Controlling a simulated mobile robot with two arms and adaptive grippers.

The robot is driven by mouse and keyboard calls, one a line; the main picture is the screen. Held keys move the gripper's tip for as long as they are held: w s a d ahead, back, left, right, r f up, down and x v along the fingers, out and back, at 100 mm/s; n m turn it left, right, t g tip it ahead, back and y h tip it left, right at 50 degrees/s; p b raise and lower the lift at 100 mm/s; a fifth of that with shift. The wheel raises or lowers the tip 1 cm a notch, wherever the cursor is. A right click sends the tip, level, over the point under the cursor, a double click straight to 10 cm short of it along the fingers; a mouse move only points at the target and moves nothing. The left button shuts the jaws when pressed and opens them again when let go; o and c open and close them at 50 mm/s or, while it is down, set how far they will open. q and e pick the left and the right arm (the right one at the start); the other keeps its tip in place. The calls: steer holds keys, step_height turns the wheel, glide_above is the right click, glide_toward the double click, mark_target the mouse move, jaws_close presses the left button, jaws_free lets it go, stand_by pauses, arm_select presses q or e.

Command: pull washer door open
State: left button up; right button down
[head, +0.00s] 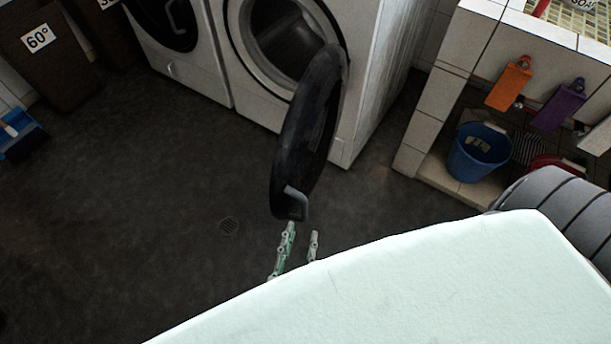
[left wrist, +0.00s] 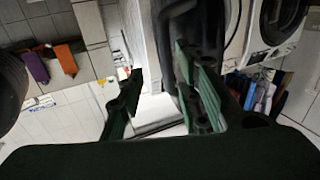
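The white front-loading washer (head: 362,70) stands at the top centre of the head view. Its round black door (head: 309,125) is swung well away from the drum opening (head: 286,38), with a grey handle (head: 297,203) at its near edge. My left gripper (head: 303,229) is just below the handle, with its two green fingers apart and nothing seen between them. In the left wrist view the open fingers (left wrist: 160,62) show close up, with the dark door (left wrist: 184,25) near the right-hand finger. I cannot tell whether they touch. My right gripper is not in view.
A second front-loader (head: 180,60) stands left of the washer. A large pale foreground surface hides my left arm.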

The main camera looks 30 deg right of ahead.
arm_select(q)
steer(key=shift+v, duration=2.1)
